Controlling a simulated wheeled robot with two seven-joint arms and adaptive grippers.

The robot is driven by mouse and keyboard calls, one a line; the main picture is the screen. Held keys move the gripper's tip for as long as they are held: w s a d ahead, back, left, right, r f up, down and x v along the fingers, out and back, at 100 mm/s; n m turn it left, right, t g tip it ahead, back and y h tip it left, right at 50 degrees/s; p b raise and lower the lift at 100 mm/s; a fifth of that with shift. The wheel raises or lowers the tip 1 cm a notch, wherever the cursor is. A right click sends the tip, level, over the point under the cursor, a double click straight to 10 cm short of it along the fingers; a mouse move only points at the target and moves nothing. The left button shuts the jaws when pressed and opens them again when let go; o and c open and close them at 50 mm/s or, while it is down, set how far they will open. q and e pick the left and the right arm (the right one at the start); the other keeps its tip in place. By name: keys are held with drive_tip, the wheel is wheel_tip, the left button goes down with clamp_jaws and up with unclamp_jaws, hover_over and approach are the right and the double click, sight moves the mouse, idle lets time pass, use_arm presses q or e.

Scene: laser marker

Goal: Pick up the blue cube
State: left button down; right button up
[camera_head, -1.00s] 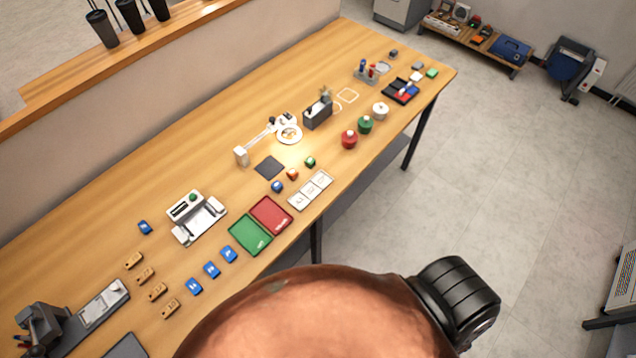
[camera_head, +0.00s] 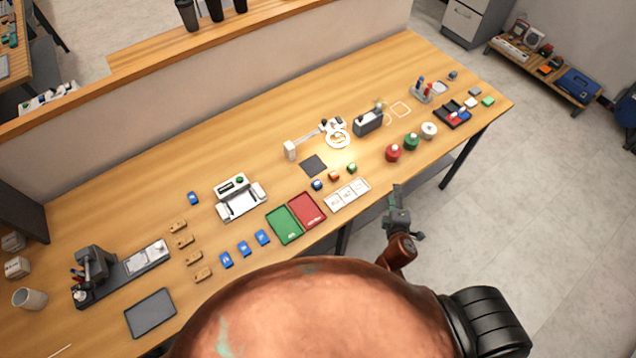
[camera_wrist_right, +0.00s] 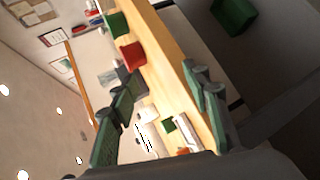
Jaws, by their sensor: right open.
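That view shows a small green block (camera_wrist_right: 170,125) and part of an orange one; I cannot make out the blue cube there. My left gripper is out of view.
A white card strip (camera_head: 347,195) and green and red trays (camera_head: 285,224) lie in front of the cubes. A dark square pad (camera_head: 313,165) lies behind them. Red (camera_head: 393,153), green and white jars stand to the right. Several blue tags (camera_head: 244,249) lie at the left.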

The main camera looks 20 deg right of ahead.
sight(319, 185)
drive_tip(key=w+a+r+n+t+y, duration=0.1)
drive_tip(key=w+a+r+n+y, duration=0.15)
drive_tip(key=a+n, duration=0.3)
drive_tip(key=w+a+r+n+t+y+p, duration=0.1)
drive_tip(key=w+a+r+n+t+y, duration=0.1)
drive_tip(key=a+r+n, duration=0.3)
drive_tip(key=w+a+r+n+t+y, duration=0.1)
drive_tip(key=w+a+n+y, duration=0.2)
drive_tip(key=n, duration=0.4)
drive_tip(key=a+f+n+g, duration=0.1)
drive_tip(key=a+n, duration=0.1)
drive_tip(key=n, duration=0.1)
drive_tip(key=a+f+n+g+y, duration=0.1)
drive_tip(key=a+f+n, duration=0.1)
drive_tip(key=a+n, duration=0.1)
drive_tip(key=s+a+f+n+g+y, duration=0.1)
drive_tip(key=a+f+n, duration=0.1)
drive_tip(key=a+n, duration=0.1)
drive_tip(key=shift+a+y+p, duration=0.25)
drive_tip(key=shift+p, duration=0.05)
drive_tip(key=shift+n+g, duration=0.25)
drive_tip(key=shift+g, duration=0.15)
drive_tip(key=x, duration=0.2)
drive_tip(key=f+x, duration=0.1)
drive_tip(key=x, duration=0.5)
drive_tip(key=shift+s+a+f, duration=0.2)
drive_tip(key=shift+s, duration=0.1)
drive_tip(key=shift+c, duration=0.2)
drive_tip(key=c, duration=0.9)
drive_tip(key=shift+r, duration=0.15)
